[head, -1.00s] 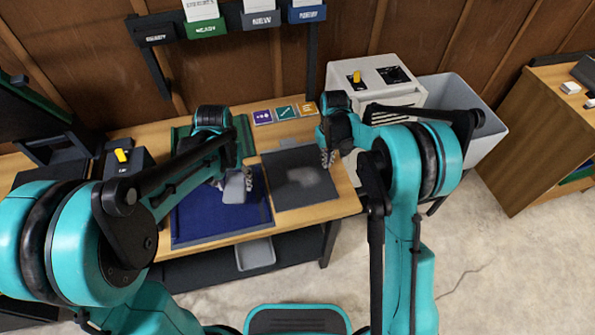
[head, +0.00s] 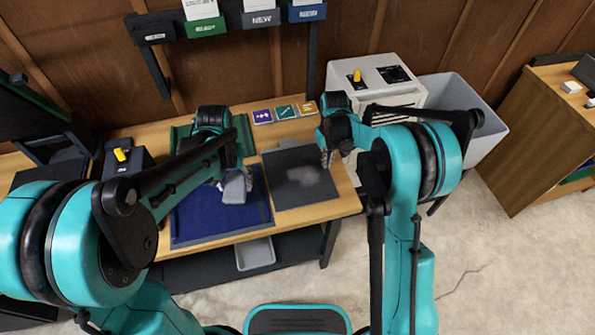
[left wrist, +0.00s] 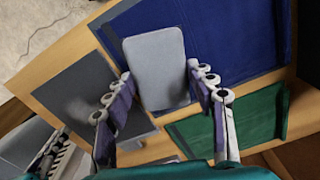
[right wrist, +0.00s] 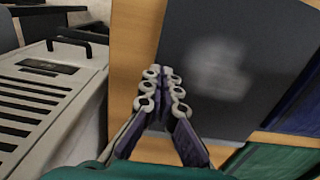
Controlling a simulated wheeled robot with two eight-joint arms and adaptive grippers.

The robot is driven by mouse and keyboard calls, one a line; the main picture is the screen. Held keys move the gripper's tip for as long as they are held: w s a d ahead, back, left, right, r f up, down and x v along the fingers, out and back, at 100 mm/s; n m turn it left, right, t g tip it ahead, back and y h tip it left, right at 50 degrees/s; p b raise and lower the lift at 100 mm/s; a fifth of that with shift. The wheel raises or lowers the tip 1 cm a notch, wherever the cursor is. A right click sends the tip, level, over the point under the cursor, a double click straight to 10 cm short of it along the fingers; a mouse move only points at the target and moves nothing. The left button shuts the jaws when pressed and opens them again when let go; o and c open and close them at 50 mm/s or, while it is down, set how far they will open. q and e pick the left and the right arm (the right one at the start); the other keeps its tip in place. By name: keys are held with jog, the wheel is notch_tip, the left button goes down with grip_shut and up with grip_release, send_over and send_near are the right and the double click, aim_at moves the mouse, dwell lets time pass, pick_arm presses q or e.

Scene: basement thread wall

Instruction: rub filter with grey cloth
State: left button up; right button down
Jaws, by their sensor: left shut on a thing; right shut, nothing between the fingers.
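The grey cloth (head: 234,190) is a pale, flat piece with rounded corners, also seen in the left wrist view (left wrist: 155,62). My left gripper (head: 236,176) is shut on it and holds it over the blue mat (head: 205,222). A flat dark grey panel with a pale, blurred smudge (head: 302,178) lies right of the blue mat; it looks like the filter. It also shows in the right wrist view (right wrist: 245,105). The cloth is apart from the panel. My right gripper (right wrist: 164,88) is shut and empty, over the panel's right edge.
A white vented machine (head: 385,75) and a grey bin (head: 455,95) stand right of the table. A green mat (left wrist: 230,120) and three small picture cards (head: 285,112) lie at the back. A black box with a yellow knob (head: 122,157) is at the left.

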pick_arm(q)
jog(key=shift+f+b, duration=0.45)
jog(key=shift+f, duration=0.05)
pick_arm(e)
jog(key=shift+f, duration=0.65)
pick_arm(q)
jog(key=shift+r, duration=0.1)
pick_arm(e)
jog(key=shift+r, duration=0.1)
